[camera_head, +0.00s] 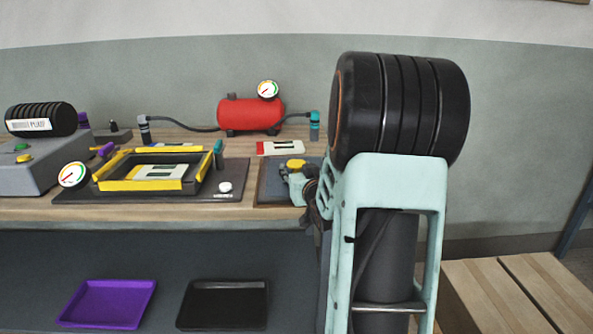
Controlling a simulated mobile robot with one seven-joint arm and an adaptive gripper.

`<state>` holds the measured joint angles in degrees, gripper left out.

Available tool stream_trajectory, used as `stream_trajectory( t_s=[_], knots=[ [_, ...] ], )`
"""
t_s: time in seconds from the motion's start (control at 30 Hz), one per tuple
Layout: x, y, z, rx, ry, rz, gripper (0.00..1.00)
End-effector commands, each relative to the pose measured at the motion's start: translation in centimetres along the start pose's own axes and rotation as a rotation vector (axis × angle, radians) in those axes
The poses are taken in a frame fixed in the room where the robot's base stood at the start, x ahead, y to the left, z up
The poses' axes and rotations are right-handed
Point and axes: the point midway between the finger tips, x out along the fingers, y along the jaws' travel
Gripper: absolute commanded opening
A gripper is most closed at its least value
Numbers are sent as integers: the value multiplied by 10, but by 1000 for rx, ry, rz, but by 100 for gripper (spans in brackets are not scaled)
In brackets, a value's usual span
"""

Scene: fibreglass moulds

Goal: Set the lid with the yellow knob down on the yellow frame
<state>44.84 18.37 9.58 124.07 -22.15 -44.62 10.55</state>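The yellow frame (185,187) is a rectangular rim with dark inner walls, lying on a dark base plate (230,167) left of centre on the bench. A card with white and green areas lies inside it. A dark flat panel (270,183), which looks like the lid, lies on the bench right of the base plate. A yellow knob (295,163) shows at its right part. My gripper (297,182) is at the panel's right side, close by the knob. My arm hides the panel's right edge. Whether the fingers touch the knob, or are open or shut, I cannot tell.
A red tank (250,114) with a gauge stands behind, with hoses to upright fittings. A white-and-red card (280,148) lies behind the panel. A gauge (73,175) and grey control box (40,177) are at left. Purple (107,303) and black (223,304) trays lie below.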

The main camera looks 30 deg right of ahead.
Motion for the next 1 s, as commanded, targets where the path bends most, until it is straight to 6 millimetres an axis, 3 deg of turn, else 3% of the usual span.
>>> stream_trajectory(
  t_s=[0.1,0.47,1.0],
  knots=[
    [0,0,0,0,0,0,53],
    [-1,0,-6,0,0,0,53],
    [-102,1,-5,-1,0,2,53]
  ],
)
